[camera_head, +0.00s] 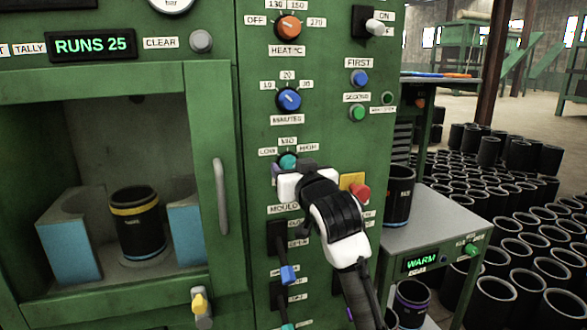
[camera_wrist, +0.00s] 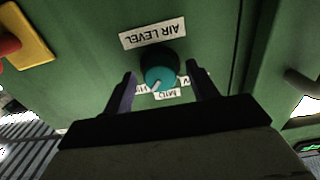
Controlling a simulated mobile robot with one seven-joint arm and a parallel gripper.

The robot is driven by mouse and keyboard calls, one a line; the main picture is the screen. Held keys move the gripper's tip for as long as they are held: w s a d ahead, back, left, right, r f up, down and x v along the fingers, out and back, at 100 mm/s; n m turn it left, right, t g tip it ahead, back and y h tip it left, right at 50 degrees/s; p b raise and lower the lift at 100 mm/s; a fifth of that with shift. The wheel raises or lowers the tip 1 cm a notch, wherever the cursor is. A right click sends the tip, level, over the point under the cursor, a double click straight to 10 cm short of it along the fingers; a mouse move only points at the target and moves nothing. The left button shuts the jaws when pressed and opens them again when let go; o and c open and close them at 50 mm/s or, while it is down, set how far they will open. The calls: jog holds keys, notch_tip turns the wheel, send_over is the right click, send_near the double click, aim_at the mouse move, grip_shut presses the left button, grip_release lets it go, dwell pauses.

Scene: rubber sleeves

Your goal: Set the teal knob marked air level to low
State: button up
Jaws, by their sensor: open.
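The teal knob (camera_head: 288,161) is on the green panel under the LOW, MID and HIGH labels, partly hidden by my gripper (camera_head: 293,169). In the wrist view the panel appears upside down, with the AIR LEVEL label above the teal knob (camera_wrist: 159,78). Its white pointer slants down and left there, seemingly toward the MID and HIGH side. My gripper (camera_wrist: 160,88) is open, with one dark finger on each side of the knob and a gap to it. I cannot tell how far the fingertips are from the panel. The LOW label (camera_head: 267,152) is at the knob's left.
A blue minutes knob (camera_head: 289,99) and an orange heat knob (camera_head: 289,27) are above. A red button on a yellow plate (camera_head: 355,186) is close to my gripper's right. A door handle (camera_head: 220,196) sticks out at left.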

jog(key=c, duration=1)
jog(key=shift+n, duration=0.3)
jog(key=shift+n+b, duration=2.65)
jog(key=shift+n, duration=5.95)
